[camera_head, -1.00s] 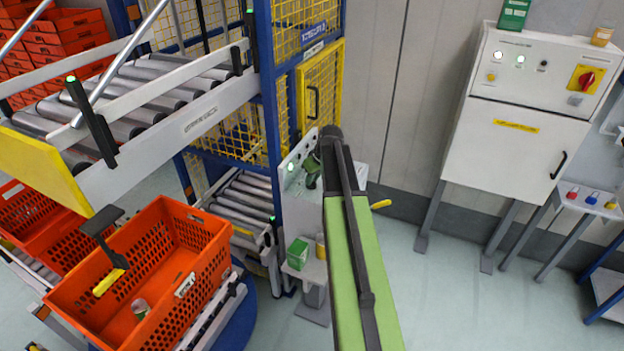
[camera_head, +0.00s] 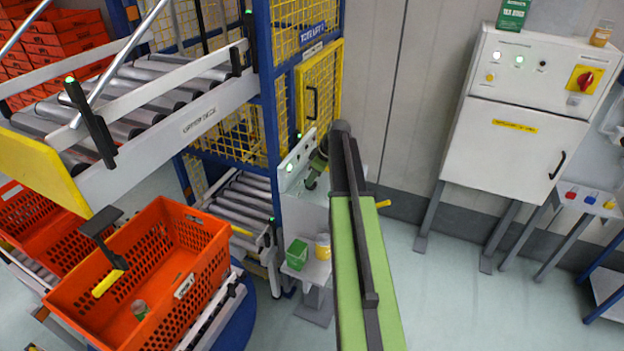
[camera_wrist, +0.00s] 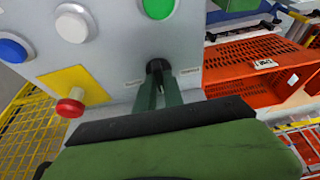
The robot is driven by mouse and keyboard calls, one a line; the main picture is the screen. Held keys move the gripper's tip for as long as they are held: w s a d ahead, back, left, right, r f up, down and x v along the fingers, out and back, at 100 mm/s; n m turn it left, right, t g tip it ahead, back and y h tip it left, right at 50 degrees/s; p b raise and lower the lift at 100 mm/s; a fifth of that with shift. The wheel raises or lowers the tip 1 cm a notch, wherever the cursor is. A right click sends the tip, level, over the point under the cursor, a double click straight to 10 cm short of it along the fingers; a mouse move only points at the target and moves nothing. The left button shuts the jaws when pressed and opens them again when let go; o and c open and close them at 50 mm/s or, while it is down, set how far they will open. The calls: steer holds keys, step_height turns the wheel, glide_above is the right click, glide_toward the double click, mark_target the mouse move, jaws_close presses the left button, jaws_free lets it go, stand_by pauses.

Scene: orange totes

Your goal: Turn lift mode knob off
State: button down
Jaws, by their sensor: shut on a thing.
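The lift mode knob (camera_wrist: 155,66) is a small black knob on the grey control panel (camera_wrist: 112,60), between two small white labels whose text is too small to read. My gripper (camera_wrist: 161,82) has its two dark green fingers closed on the knob, tips at the panel face. The knob's pointer is hidden, so its position cannot be read. In the head view my gripper (camera_head: 316,172) is at the front of the control panel (camera_head: 289,180), beside the blue lift frame; my arm partly hides the panel and the knob cannot be made out.
A red mushroom button (camera_wrist: 70,106) on a yellow plate sits left of my fingers. Blue (camera_wrist: 12,49), white (camera_wrist: 73,24) and green (camera_wrist: 158,6) buttons lie above. An orange tote (camera_head: 150,270) stands left. A white cabinet (camera_head: 525,135) stands right; floor between is clear.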

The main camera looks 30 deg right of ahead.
steer(key=c, duration=1.4)
jaws_free()
steer(key=shift+c, duration=0.2)
steer(key=p+v, duration=1.6)
steer(key=v, duration=0.1)
steer(key=shift+r, duration=0.2)
steer(key=shift+s, duration=0.1)
